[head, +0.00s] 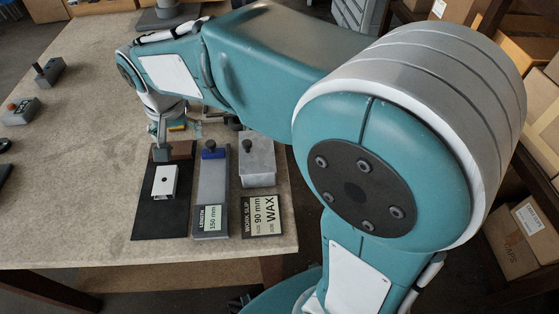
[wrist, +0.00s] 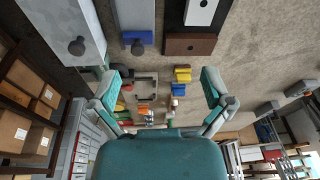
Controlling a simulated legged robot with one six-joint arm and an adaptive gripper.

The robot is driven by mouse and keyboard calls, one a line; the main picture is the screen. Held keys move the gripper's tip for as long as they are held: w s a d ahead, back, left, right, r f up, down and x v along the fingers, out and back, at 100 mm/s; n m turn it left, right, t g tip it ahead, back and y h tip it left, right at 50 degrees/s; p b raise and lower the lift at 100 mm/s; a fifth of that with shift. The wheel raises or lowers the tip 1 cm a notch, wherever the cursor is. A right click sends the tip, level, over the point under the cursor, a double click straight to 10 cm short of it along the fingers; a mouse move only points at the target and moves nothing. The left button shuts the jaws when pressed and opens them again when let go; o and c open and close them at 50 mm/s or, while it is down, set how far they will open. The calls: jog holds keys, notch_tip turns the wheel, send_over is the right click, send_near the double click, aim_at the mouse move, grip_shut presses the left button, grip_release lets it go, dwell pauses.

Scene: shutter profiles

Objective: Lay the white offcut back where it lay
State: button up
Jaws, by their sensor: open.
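A short white channel piece with a dark hole, which looks like the white offcut (head: 165,181), lies on the black mat (head: 160,221) at the front of the bench. It also shows at the top edge of the wrist view (wrist: 201,12), on the dark mat. My gripper (wrist: 163,82) is open, with nothing between its fingers. In the head view it hangs behind the white piece, partly hidden by my arm. A brown block (head: 182,150) stands at the back end of the mat, between the white piece and my gripper.
Right of the mat stand a grey gauge with a blue end (head: 212,182), labelled 150 mm, and a grey block (head: 257,166). A work slip (head: 261,216) reads 90 mm, WAX. Several coloured pieces (wrist: 182,75) lie beyond my fingers.

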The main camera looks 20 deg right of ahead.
jog(key=s+d+r+n+t, duration=0.2)
jog(key=s+d+t, duration=0.1)
jog(key=s+d, duration=1.2)
jog(key=s, duration=0.2)
jog(key=shift+s+r+n, duration=0.35)
jog(key=shift+s+n, duration=0.05)
